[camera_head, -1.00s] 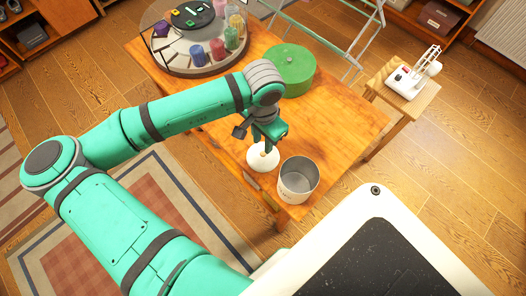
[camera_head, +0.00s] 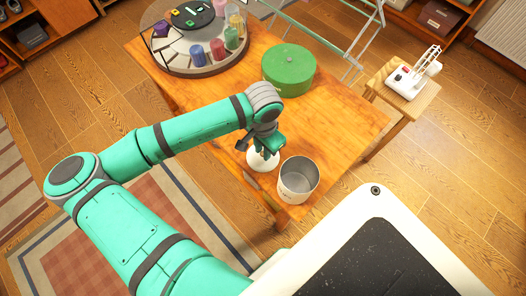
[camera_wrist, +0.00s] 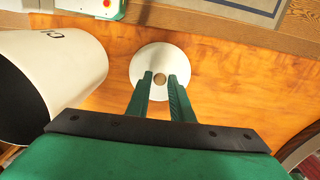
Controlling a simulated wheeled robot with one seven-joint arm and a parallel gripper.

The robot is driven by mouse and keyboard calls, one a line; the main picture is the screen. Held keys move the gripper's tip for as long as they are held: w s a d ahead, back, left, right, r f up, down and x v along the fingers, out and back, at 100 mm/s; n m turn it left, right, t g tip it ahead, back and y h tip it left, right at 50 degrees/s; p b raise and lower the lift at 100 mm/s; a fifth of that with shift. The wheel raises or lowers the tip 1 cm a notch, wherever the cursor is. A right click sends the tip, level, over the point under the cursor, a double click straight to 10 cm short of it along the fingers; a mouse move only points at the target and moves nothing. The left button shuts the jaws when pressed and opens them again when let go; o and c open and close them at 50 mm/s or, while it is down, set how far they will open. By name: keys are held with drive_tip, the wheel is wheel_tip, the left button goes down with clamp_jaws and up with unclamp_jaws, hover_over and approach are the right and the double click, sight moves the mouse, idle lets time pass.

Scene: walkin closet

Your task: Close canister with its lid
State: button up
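The canister (camera_head: 297,185) is an open, pale metal cylinder standing upright near the table's front corner. Its side and dark opening fill the left of the wrist view (camera_wrist: 75,65). The white round lid (camera_head: 258,164) lies on the table just left of the canister, partly hidden by my gripper. In the wrist view the lid (camera_wrist: 172,58) shows a small tan knob (camera_wrist: 160,79) at its centre. My gripper (camera_wrist: 160,77) is open, with a finger on each side of the knob and visible gaps. In the head view my gripper (camera_head: 266,154) is directly above the lid.
A green round box (camera_head: 288,70) and a carousel (camera_head: 200,50) with coloured candle-like cylinders stand farther back on the wooden table (camera_head: 335,125). A stool (camera_head: 425,95) with a white device is at right. The table right of the canister is clear.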

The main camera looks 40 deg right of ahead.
drive_tip(key=c, duration=0.3)
drive_tip(key=shift+r, duration=2.6)
